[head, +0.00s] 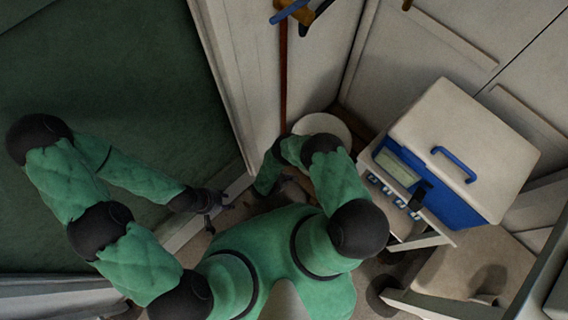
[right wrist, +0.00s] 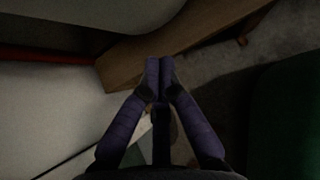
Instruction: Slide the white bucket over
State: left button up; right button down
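The white bucket (head: 325,125) shows in the head view as a round white shape in the corner at the foot of the walls. My right arm covers its near side. My right gripper (right wrist: 160,62) has its two fingertips together in the right wrist view, with nothing seen held between them. In the head view it is mostly hidden under my arm. Pale surfaces fill the left of the right wrist view; I cannot tell which is the bucket. My left gripper (head: 217,205) is left of my body, apart from the bucket, with its fingers spread and empty.
A white and blue machine (head: 465,150) with a blue handle stands to the right. A thin red pole (head: 283,85) leans on the wall behind the bucket; it also shows in the right wrist view (right wrist: 45,56).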

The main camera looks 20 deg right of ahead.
jog(key=d, duration=0.1)
jog(key=w+d+f, duration=0.1)
jog(key=d, duration=0.1)
jog(key=d+b, duration=0.1)
jog(key=d, duration=0.1)
jog(key=shift+w+f, duration=0.15)
jog(key=shift+w, duration=0.25)
pick_arm(q)
jog(key=shift+f, duration=0.75)
